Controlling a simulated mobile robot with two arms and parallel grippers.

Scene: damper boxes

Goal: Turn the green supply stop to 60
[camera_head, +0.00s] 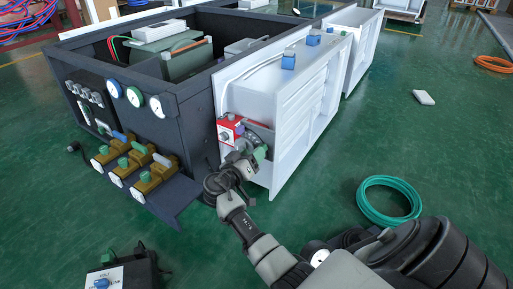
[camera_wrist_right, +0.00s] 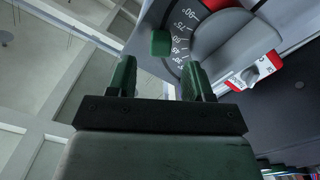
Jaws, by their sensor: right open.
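The green supply stop (camera_wrist_right: 160,42) is a small green block at the edge of a dark dial (camera_wrist_right: 180,40) with white numbers. It sits beside the numbers below 75; its exact reading is too small to tell. My right gripper (camera_wrist_right: 160,75) is open, its two dark green fingers apart, with the stop just beyond and between the fingertips. No contact with the stop shows. In the head view my right gripper (camera_head: 250,160) is at the front end of the white damper box (camera_head: 290,95), partly hiding the dial. My left gripper is not in view.
A red and white unit with a knob (camera_head: 229,130) sits beside the dial. A green hose coil (camera_head: 388,201) lies on the floor at right. Open floor lies right of the box.

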